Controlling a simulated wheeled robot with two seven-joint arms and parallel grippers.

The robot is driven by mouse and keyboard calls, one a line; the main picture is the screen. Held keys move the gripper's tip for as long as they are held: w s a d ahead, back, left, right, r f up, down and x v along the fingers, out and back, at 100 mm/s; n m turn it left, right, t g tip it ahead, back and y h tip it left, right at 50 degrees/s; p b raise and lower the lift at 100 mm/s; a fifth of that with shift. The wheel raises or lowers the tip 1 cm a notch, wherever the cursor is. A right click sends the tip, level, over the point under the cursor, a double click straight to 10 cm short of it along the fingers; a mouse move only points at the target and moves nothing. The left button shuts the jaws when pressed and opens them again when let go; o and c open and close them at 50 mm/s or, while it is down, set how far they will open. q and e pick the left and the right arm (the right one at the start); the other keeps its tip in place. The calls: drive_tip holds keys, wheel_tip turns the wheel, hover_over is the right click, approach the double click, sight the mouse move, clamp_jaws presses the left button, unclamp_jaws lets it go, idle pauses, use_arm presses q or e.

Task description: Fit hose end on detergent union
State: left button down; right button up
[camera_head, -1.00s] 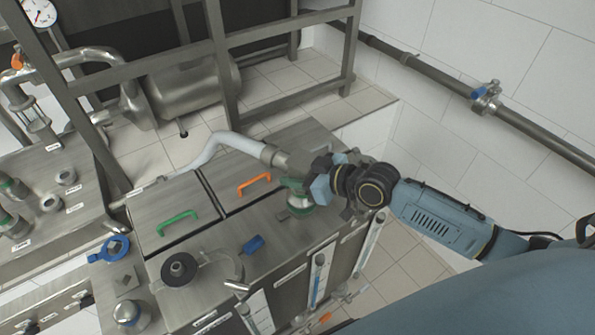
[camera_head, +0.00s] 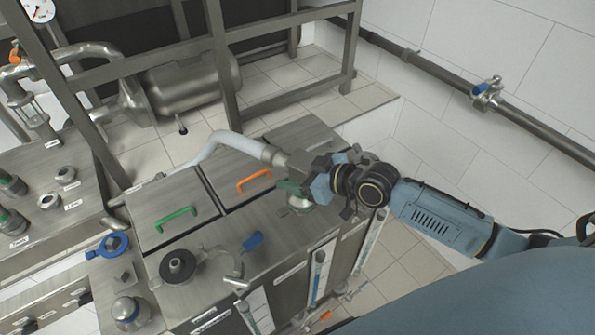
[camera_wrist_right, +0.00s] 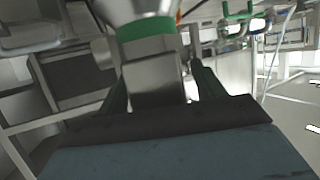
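A pale hose (camera_head: 205,150) arches over the steel cabinet and ends in a grey metal hose end (camera_head: 285,160). My right gripper (camera_head: 312,180) is at this end, above the cabinet top's right part. In the right wrist view, a grey metal block (camera_wrist_right: 155,82) sits between my fingers (camera_wrist_right: 160,95), so the gripper appears shut on the hose end. A green-banded metal fitting (camera_wrist_right: 145,28) adjoins the block there. Below the gripper in the head view is a round silver part with green (camera_head: 301,203); whether it is the union, and whether it touches the hose end, I cannot tell. My left gripper is not in view.
The cabinet top has lids with a green handle (camera_head: 175,217) and an orange handle (camera_head: 254,180). A black round fitting (camera_head: 178,264), a blue lever (camera_head: 253,241) and a blue ring clamp (camera_head: 112,245) are toward the front left. Frame posts (camera_head: 222,75) stand behind.

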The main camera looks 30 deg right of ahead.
drive_tip(key=shift+s+f, duration=0.1)
drive_tip(key=shift+f, duration=0.1)
drive_tip(key=s+d+r+p, duration=0.6)
drive_tip(key=s+r, duration=0.4)
drive_tip(key=shift+s+d+r+p, duration=0.15)
drive_tip(key=shift+d+r+p, duration=0.15)
drive_tip(key=shift+p, duration=0.1)
idle(0.6)
drive_tip(key=shift+f, duration=0.1)
idle(0.4)
